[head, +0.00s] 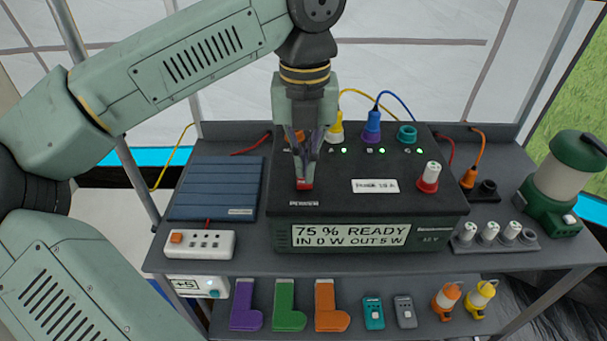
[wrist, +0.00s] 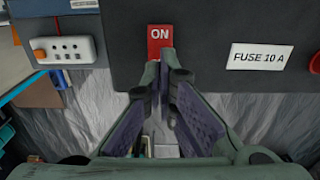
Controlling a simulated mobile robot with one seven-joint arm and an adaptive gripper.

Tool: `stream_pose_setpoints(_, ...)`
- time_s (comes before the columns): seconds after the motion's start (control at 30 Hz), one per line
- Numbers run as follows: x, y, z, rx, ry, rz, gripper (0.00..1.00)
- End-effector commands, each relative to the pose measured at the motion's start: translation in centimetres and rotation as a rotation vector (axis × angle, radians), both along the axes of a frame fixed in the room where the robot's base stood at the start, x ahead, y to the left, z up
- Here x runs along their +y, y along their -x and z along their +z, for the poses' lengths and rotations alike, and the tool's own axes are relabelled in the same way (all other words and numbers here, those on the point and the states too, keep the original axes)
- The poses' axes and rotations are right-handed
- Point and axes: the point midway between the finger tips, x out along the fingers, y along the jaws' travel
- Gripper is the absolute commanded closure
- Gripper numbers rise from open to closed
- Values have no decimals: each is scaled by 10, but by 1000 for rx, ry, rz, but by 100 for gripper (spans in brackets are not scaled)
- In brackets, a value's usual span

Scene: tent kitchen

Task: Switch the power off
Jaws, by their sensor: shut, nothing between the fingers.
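The power station (head: 380,235) is a dark box on the upper shelf, with a front display reading "75 % READY, IN 0 W OUT 5 W". Its red power switch (head: 305,184) sits on the top face, just behind the word "POWER". In the wrist view the switch (wrist: 160,42) is a red rectangle reading "ON". My gripper (head: 305,172) points down with its fingers together and empty. In the wrist view the fingertips (wrist: 167,62) are at the switch's lower edge. I cannot tell whether they touch it.
A red-and-white fuse knob (head: 429,176) stands right of the switch, and coloured plugs line the back. A blue solar panel (head: 216,188) and a white socket strip (head: 199,244) lie left. A green lantern (head: 565,185) stands far right. Several small items lie on the lower shelf (head: 420,325).

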Motion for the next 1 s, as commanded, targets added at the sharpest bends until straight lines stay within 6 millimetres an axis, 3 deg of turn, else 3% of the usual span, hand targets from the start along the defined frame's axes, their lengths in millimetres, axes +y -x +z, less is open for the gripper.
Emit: stream_pose_setpoints(1.0,0,0,-16,0,-1,0,100)
